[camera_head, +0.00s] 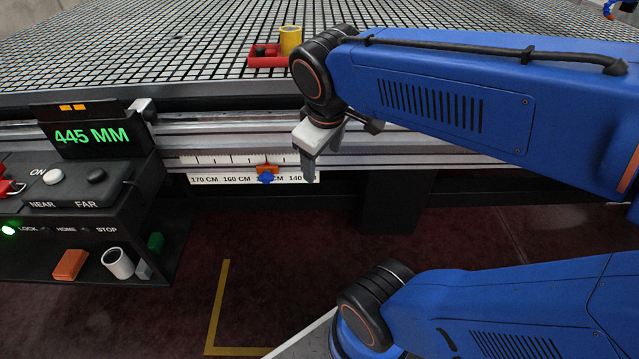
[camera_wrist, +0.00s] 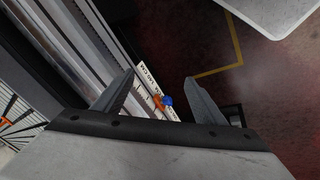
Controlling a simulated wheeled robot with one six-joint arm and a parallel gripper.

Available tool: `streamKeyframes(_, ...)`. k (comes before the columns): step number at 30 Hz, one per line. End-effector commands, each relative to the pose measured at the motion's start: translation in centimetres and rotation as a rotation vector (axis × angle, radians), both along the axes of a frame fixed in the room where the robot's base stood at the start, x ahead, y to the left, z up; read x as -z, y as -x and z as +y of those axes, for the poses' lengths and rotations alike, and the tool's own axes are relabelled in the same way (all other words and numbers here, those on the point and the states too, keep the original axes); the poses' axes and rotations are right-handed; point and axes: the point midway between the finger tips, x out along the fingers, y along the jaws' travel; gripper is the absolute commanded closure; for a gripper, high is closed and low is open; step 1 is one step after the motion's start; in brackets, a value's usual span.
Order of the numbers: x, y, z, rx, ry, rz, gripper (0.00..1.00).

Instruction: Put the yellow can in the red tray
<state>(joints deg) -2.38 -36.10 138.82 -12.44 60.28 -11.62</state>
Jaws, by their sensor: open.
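A yellow can (camera_head: 290,40) stands upright at the right end of the red tray (camera_head: 268,62) on the grid table, in the head view. It looks to be in or just behind the tray; I cannot tell which. A dark item lies in the tray to its left. My gripper (camera_head: 307,165) hangs in front of the table's edge, over the rail and ruler, below and nearer than the tray. In the wrist view my gripper (camera_wrist: 165,88) is open, its two fingers apart with nothing held between them. Neither can nor tray shows in the wrist view.
The grid table (camera_head: 150,45) is mostly bare around the tray. A rail with a ruler (camera_head: 220,178) and an orange slider (camera_head: 267,170) runs along its front. A control box with a display (camera_head: 92,136) and a shelf of small items stand at the left.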

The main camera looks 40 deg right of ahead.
Motion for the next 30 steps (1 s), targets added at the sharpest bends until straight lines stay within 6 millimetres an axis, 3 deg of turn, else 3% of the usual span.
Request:
streamKeyframes(3, 1.4, 2.2, 1.6, 0.122, -0.131, -0.066, 0.35)
streamKeyframes(9, 2.6, 3.9, 3.4, 0.244, -0.265, -0.122, 0.35)
streamKeyframes(30, 2.8, 4.1, 3.7, 0.264, -0.287, -0.13, 0.35)
